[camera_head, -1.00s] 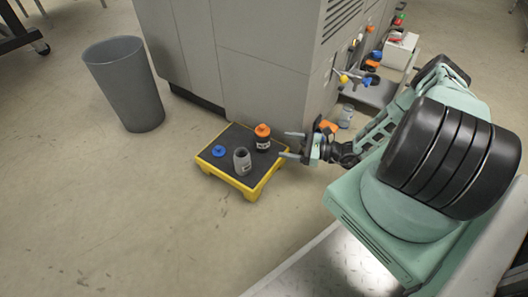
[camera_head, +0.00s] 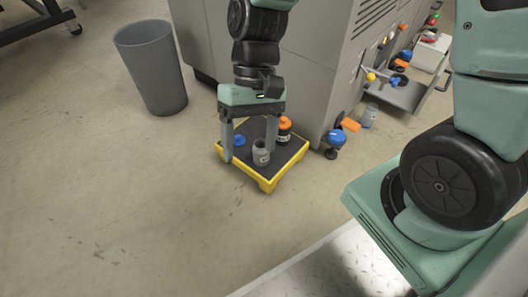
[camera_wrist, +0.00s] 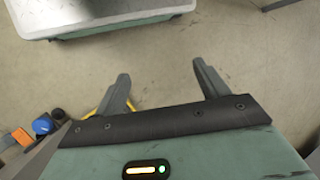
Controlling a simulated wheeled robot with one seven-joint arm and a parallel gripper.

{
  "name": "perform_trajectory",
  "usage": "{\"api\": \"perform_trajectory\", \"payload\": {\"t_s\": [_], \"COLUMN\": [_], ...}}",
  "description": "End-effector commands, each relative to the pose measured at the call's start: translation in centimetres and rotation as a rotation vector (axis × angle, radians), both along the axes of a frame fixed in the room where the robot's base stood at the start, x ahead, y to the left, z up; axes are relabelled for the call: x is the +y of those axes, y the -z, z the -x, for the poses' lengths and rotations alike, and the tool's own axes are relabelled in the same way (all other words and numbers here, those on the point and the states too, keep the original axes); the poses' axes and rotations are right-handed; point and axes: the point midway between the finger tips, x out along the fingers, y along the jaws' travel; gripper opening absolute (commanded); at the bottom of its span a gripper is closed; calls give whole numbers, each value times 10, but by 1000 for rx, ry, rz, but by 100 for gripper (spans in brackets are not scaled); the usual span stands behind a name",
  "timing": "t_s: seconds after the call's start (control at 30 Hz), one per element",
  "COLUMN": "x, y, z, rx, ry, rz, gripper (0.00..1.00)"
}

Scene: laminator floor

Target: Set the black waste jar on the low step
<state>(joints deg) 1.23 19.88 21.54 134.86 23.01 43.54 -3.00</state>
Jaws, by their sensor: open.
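The black waste jar (camera_head: 284,134), with an orange lid and a pale label, stands upright on the low step. The low step (camera_head: 267,184) has a yellow frame and a dark top. My gripper (camera_head: 249,154) is open above the step, fingers pointing down and apart. In the head view the jar shows just right of the right finger, partly hidden by it; no contact can be made out. In the wrist view, my gripper (camera_wrist: 161,75) has nothing visible between its fingers, and only a yellow bit of the step (camera_wrist: 101,104) shows.
An open grey jar (camera_head: 261,155) and a blue lid (camera_head: 239,140) are also on the step. A grey bin (camera_head: 152,68) stands behind left, the grey machine (camera_head: 305,75) behind. A blue-topped item (camera_head: 335,138) is right of the step. Floor at left is clear.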

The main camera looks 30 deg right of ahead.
Motion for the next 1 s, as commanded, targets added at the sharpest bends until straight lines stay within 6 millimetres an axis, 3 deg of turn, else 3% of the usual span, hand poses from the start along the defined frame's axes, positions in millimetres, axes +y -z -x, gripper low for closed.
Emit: {"api": "perform_trajectory", "payload": {"t_s": [0.1, 0.33, 0.5, 0.83, 1.0], "x": [13, 19, 20, 20, 20], "y": [-25, -53, -60, -61, -79], "z": [34, 74, 84, 84, 84], "rx": [-164, -395, -460, -462, -461], "ry": [-222, -504, -573, -576, -575], "rz": [63, 117, 125, 125, 126], "gripper": [73, 73, 73, 73, 73]}}
